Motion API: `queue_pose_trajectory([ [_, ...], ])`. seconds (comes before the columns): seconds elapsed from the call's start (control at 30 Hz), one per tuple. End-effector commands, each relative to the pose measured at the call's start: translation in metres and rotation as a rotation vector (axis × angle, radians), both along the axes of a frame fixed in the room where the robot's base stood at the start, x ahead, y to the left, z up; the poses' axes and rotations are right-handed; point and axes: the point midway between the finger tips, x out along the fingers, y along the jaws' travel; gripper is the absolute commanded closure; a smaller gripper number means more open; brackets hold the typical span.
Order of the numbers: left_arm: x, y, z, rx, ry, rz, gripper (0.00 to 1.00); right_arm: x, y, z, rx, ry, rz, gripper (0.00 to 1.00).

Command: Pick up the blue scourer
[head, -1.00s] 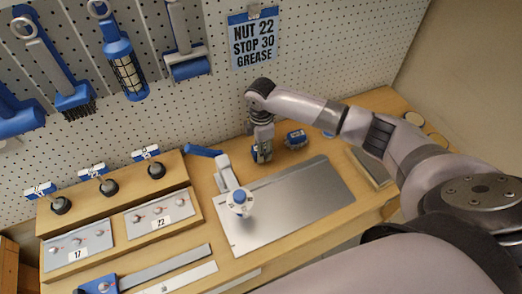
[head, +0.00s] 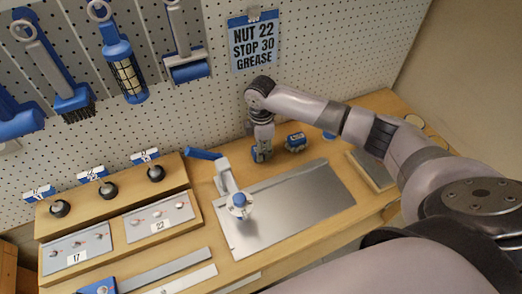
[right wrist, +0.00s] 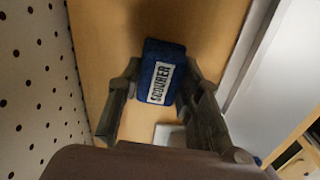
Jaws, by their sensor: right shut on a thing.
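The blue scourer (right wrist: 163,72), a small block with a white label reading SCOURER, shows in the right wrist view between my two fingertips. My right gripper (right wrist: 161,80) is shut on it, with a finger against each side. In the head view my right gripper (head: 262,153) points down at the back of the bench, close to the pegboard. There the scourer is mostly hidden by the fingers. My left gripper is not in view.
Another small blue block (head: 295,142) stands just right of my right gripper. A metal plate (head: 300,205) lies in front, with a blue-handled fixture (head: 228,180) at its left. Stepped wooden panels (head: 120,205) stand left. Tools hang on the pegboard (head: 220,100).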

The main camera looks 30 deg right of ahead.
Motion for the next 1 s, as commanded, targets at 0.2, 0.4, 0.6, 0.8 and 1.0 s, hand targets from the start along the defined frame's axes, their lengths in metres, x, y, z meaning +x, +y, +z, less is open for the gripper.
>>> queue_pose_trajectory([
  [0.2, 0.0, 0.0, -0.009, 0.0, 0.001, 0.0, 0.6, 0.002, 0.0, 0.039, 0.001, -0.007, 0.002, 0.95],
  [0.4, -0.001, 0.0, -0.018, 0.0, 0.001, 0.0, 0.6, 0.002, 0.001, 0.09, 0.003, -0.01, 0.002, 0.95],
  [0.6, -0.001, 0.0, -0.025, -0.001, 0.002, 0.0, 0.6, 0.001, 0.0, 0.135, 0.002, -0.006, 0.002, 0.95],
  [0.8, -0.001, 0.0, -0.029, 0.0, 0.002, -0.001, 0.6, 0.001, 0.001, 0.168, 0.002, -0.004, 0.001, 0.95],
  [1.0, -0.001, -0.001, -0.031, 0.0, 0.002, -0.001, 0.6, 0.001, 0.001, 0.184, 0.003, -0.002, 0.001, 0.95],
])
